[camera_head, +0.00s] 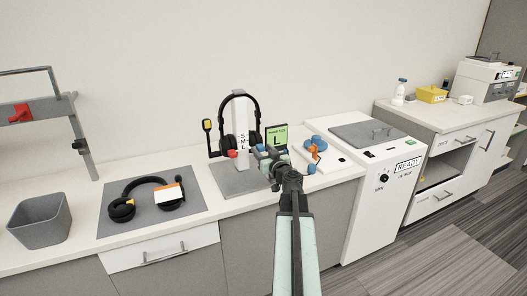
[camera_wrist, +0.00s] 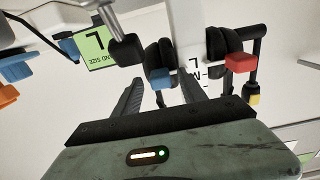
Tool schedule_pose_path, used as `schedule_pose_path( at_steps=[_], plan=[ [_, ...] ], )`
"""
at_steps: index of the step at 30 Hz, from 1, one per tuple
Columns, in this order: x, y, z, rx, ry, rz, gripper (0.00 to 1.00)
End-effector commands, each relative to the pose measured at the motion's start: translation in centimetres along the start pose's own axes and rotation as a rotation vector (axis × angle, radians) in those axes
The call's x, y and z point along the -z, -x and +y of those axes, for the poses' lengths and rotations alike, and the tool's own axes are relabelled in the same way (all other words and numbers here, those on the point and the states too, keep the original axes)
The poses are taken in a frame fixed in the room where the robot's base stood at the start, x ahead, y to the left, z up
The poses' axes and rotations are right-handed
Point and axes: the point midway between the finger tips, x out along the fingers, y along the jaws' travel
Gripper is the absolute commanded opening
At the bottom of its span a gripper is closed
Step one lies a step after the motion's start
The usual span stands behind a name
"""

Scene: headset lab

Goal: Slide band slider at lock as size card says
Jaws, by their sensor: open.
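The size card (camera_head: 277,138) is green and shows a large L; it also shows upside down in the wrist view (camera_wrist: 92,47). A black headset (camera_head: 254,106) hangs on a white stand (camera_head: 241,116) marked S, M, L. A red piece (camera_head: 232,153) is at its left earcup and shows in the wrist view (camera_wrist: 240,62). A blue piece (camera_wrist: 160,78) is at the other earcup. My gripper (camera_wrist: 163,80) is open, its fingers either side of the blue piece in the picture; contact cannot be told. In the head view my gripper (camera_head: 263,158) partly hides the right earcup.
A black lever with a yellow end (camera_head: 207,125) stands left of the headset. A white tray (camera_head: 318,160) with blue and orange parts is right of the card. Another headset (camera_head: 122,210) lies on a grey mat (camera_head: 152,222). A grey bin (camera_head: 40,220) stands far left.

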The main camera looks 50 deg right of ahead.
Motion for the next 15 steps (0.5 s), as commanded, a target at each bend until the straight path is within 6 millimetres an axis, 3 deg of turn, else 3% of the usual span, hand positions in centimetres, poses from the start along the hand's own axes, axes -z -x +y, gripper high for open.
schedule_pose_path(
  at_steps=[12,15],
  plan=[
    [0.0,7.2,0.1,-0.002,0.0,0.0,0.49],
    [0.0,7.7,0.1,0.001,0.0,0.0,0.49]
  ],
)
